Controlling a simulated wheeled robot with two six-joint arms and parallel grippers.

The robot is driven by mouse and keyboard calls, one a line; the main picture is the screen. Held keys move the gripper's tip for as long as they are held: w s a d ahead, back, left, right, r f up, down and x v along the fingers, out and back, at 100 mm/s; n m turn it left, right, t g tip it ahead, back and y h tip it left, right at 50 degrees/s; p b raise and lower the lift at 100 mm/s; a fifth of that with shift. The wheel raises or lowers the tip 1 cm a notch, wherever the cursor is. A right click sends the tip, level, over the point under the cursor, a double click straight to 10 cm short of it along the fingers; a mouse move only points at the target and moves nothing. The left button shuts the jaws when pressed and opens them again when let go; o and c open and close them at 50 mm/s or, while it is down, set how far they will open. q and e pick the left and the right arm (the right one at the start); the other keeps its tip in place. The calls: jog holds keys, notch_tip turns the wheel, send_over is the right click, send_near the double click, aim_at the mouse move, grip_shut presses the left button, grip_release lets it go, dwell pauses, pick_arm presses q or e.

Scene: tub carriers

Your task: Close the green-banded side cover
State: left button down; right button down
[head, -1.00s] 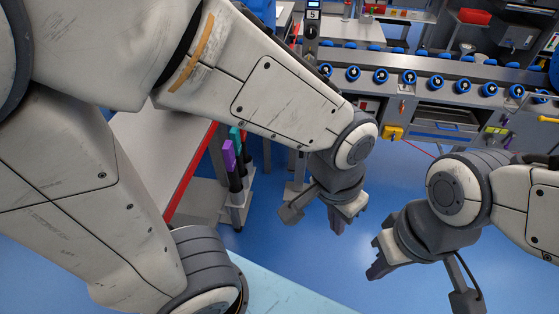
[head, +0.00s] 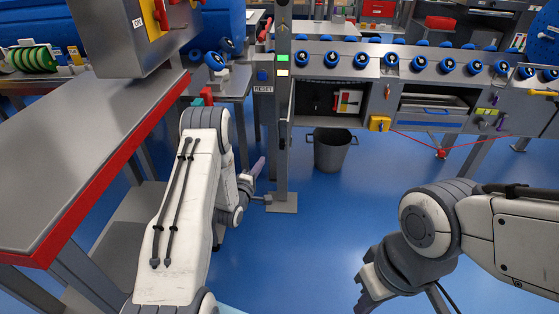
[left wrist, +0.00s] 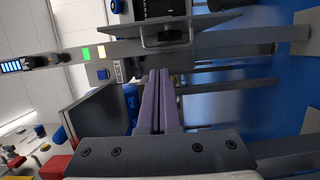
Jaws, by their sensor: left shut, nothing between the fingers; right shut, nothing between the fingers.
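A grey panel with a dark handle, likely the side cover, stands open beside the upright post (head: 284,175), seen nearly edge-on. The left wrist view shows this panel (left wrist: 205,22) with its handle (left wrist: 166,41). I cannot make out a green band on it; a green patch (head: 283,58) is on the post. Left of the open compartment (head: 318,98), my left gripper (head: 259,167) is low beside the post. Its long purple fingers (left wrist: 159,100) are shut and empty, apart from the handle. My right gripper (head: 368,290) is shut and empty at the lower right.
A grey bench with a red edge (head: 110,172) stands at the left. A RESET box (head: 263,82) is beside the post. A grey bin (head: 331,152) stands on the floor under the compartment. A conveyor with blue rollers (head: 418,63) runs right. Blue floor is clear in front.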

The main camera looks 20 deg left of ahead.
pick_arm(q)
jog(key=b, duration=0.2)
send_near(282, 140)
jog(key=w+a, duration=0.3)
jog(key=w, duration=0.1)
jog(key=d, duration=0.3)
jog(key=shift+w+f, duration=0.2)
jog(key=shift+w, duration=0.05)
jog(key=shift+w+d+b, duration=0.15)
jog(key=shift+d+b, duration=0.2)
jog(key=shift+d, duration=0.2)
